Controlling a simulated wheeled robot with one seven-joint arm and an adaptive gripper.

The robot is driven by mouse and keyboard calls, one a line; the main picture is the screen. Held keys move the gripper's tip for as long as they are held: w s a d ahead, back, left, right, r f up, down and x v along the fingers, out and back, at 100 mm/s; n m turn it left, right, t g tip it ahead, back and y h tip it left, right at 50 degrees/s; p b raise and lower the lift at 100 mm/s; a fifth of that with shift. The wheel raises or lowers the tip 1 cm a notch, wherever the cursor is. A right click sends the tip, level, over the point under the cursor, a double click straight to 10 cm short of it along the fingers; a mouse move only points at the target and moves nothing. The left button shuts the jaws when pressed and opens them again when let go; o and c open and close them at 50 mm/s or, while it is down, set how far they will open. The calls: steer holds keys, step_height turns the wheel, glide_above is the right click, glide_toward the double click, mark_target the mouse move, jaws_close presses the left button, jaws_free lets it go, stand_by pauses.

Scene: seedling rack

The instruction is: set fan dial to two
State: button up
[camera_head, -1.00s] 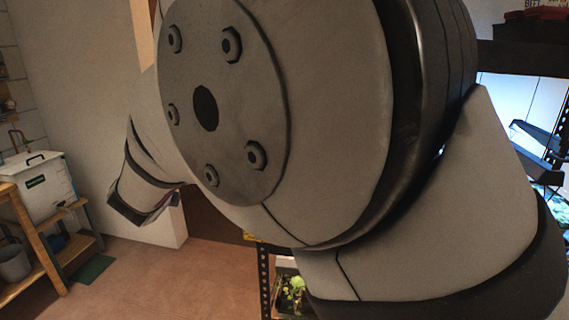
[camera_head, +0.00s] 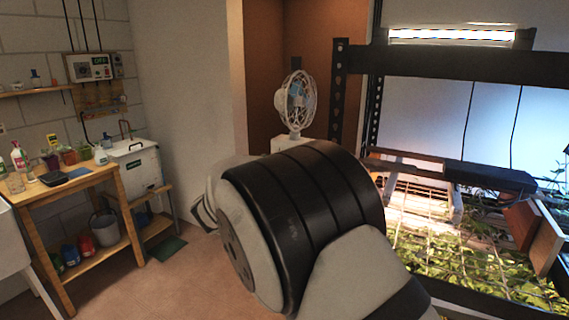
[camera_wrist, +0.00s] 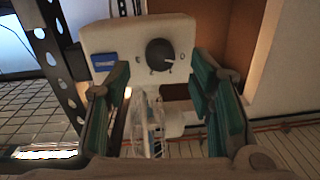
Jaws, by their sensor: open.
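The fan (camera_head: 296,100) stands upright at the back, left of the rack, with a white cage and a pale base (camera_head: 290,145). In the wrist view the base panel (camera_wrist: 110,38) fills the top, with a round black dial (camera_wrist: 160,54) and a blue label (camera_wrist: 103,61). An O mark shows right of the dial; the other marks are too small to read. A light pointer line on the dial seems to face right. My gripper (camera_wrist: 159,90) is open, its green-padded fingers apart below and either side of the dial, not touching it. The fan cage (camera_wrist: 147,125) shows between the fingers.
The rack (camera_head: 440,62) with seedlings (camera_head: 470,265) and a lit panel stands on the right, close to my arm. A wooden bench (camera_head: 80,185) with bottles and pots is on the left.

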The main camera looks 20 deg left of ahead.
steer(key=shift+w, duration=1.95)
steer(key=shift+c, duration=0.6)
steer(key=c, duration=1)
